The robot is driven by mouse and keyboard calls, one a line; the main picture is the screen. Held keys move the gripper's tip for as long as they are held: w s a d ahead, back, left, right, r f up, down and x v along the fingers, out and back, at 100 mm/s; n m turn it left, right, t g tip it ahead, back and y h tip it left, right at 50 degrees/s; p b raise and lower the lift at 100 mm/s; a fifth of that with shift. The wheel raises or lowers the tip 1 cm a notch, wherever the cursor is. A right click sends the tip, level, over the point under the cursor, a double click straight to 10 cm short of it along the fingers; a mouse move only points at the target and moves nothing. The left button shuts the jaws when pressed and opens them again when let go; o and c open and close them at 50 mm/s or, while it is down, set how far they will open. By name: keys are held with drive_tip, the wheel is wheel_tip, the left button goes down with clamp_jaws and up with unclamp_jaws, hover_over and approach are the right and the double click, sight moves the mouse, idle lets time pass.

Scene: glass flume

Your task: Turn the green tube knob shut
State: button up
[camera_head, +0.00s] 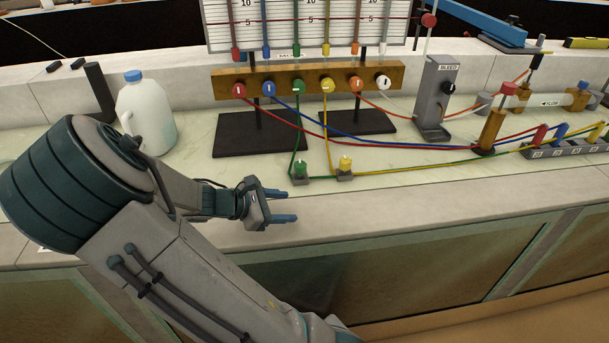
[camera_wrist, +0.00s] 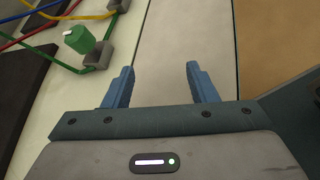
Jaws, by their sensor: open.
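A green knob (camera_head: 299,166) sits on a small grey block on the green tube (camera_head: 293,135), near the counter's front edge. In the wrist view this green knob (camera_wrist: 80,39) shows at the upper left, with a white mark on its end, beside its grey block (camera_wrist: 98,54). Another green knob (camera_head: 298,87) is on the brass manifold (camera_head: 340,78) behind. My gripper (camera_head: 287,205) is open and empty, in front of and slightly left of the nearer green knob. In the wrist view the blue fingers (camera_wrist: 159,68) are apart, right of the knob and not touching it.
A yellow knob (camera_head: 345,163) on a like block stands close on the right. Red, blue and yellow tubes cross behind. A white jug (camera_head: 147,115) stands at the left. Black stand bases (camera_head: 260,138) lie behind. The counter's front strip is clear.

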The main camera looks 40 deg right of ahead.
sight(305, 163)
drive_tip(key=w+n+t+h+b, duration=0.1)
drive_tip(key=w, duration=0.1)
drive_tip(key=w+n+t+h+b, duration=0.1)
drive_tip(key=w+n+h, duration=0.1)
drive_tip(key=w+r+n+t+h+b, duration=0.1)
drive_tip(key=w+n+h+b, duration=0.1)
drive_tip(key=shift+w+d, duration=0.1)
drive_tip(key=shift+w, duration=0.05)
drive_tip(key=shift+w+r+n+h, duration=0.3)
drive_tip(key=shift+w+n+h, duration=0.1)
drive_tip(key=shift+h, duration=0.1)
drive_tip(key=d+b, duration=0.1)
drive_tip(key=d, duration=0.3)
drive_tip(key=d+b, duration=0.1)
drive_tip(key=d, duration=0.4)
drive_tip(key=d+b, duration=0.1)
drive_tip(key=d, duration=0.3)
drive_tip(key=shift+w+d, duration=0.25)
drive_tip(key=shift+w, duration=0.05)
drive_tip(key=shift+t+b, duration=0.3)
drive_tip(key=shift+b, duration=0.05)
drive_tip(key=c, duration=1)
